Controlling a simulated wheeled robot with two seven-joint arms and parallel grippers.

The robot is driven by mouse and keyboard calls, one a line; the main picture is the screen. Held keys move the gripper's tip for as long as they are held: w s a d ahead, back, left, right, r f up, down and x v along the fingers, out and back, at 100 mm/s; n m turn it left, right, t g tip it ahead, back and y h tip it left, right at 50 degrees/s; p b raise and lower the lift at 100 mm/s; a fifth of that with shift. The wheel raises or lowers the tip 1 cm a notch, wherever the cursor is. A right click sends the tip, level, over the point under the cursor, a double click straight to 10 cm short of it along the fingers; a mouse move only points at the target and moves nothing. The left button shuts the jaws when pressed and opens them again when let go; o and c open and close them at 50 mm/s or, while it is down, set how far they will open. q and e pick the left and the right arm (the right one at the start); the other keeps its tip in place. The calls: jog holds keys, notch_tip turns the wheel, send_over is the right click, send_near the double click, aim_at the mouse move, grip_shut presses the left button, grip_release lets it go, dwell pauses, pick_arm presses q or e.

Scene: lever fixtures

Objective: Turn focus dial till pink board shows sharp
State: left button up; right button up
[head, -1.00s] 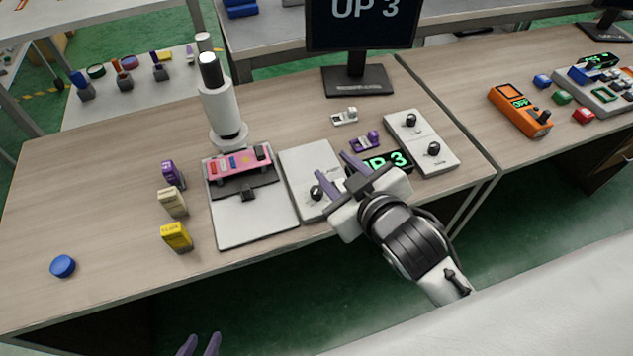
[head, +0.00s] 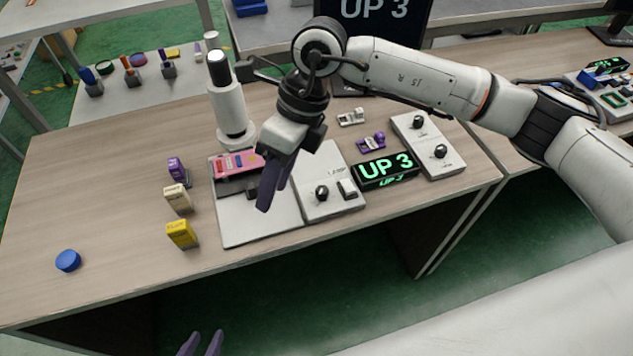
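The pink board (head: 243,160) lies on the stage plate (head: 258,218) under the white microscope column (head: 230,108); my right gripper hides part of the stage. A black knob (head: 321,193) stands on a white panel (head: 322,160) right of the stage; its label is too small to read. Two more black knobs, one far (head: 418,122) and one near (head: 440,151), sit on a white box at the right. My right gripper (head: 273,199) hangs above the stage, left of the panel knob, fingers apart and empty. My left gripper (head: 202,344) is open at the bottom edge.
A display box (head: 385,170) and the monitor (head: 372,15) both read UP 3. Purple (head: 177,169), cream (head: 177,199) and yellow (head: 181,234) blocks stand left of the stage. A blue disc (head: 68,260) lies at the left. The table's left part is mostly clear.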

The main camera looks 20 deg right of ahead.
aim_at(322, 189)
jog(key=w+d+t+h, duration=0.1)
jog(key=w+d+h, duration=0.3)
jog(key=d, duration=0.6)
jog(key=shift+m, duration=0.4)
jog(key=f+p, duration=0.1)
jog(key=f, duration=0.8)
jog(key=shift+a+f, duration=0.1)
jog(key=shift+a, duration=0.1)
grip_shut()
